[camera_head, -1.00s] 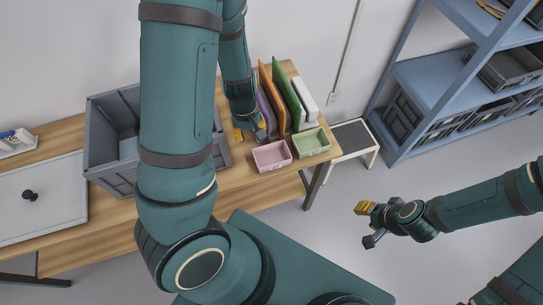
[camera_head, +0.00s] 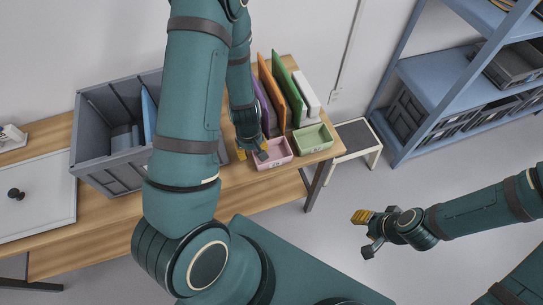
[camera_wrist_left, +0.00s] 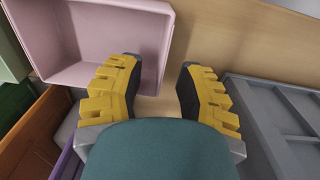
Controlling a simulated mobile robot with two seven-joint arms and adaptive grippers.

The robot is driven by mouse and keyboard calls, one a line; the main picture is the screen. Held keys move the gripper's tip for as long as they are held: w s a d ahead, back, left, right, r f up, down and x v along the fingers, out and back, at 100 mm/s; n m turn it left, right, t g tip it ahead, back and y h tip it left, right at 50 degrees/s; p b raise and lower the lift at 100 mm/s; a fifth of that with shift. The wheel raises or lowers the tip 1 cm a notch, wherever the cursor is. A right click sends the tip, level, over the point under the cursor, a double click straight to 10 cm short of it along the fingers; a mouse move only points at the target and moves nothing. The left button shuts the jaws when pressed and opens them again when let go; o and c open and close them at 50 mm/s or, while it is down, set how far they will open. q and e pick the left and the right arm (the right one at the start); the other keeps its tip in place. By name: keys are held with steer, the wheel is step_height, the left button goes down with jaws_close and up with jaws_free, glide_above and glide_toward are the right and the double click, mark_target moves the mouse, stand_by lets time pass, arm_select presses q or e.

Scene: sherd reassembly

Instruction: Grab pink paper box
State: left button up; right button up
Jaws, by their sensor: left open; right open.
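The pink paper box (camera_head: 277,158) is an open tray on the table near its right end. In the left wrist view the pink box (camera_wrist_left: 90,45) fills the upper left. My left gripper (camera_head: 250,150) is open at the left side of the box. In the left wrist view its yellow-padded fingers (camera_wrist_left: 157,92) are apart, with the box's near side wall beside the left finger and partly hidden by it; nothing is held between them. I cannot tell whether that finger touches the wall. My right gripper (camera_head: 366,232) is open and empty over the floor at the right.
A green tray (camera_head: 312,139) stands right of the pink box. Purple, orange (camera_head: 276,95) and green upright folders and a white one stand behind. A large grey crate (camera_head: 105,175) is left of my left gripper. A blue shelf (camera_head: 430,85) stands at the right.

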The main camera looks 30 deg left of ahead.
arm_select(q)
steer(key=shift+f, duration=0.25)
jaws_close()
steer(key=shift+r, duration=0.1)
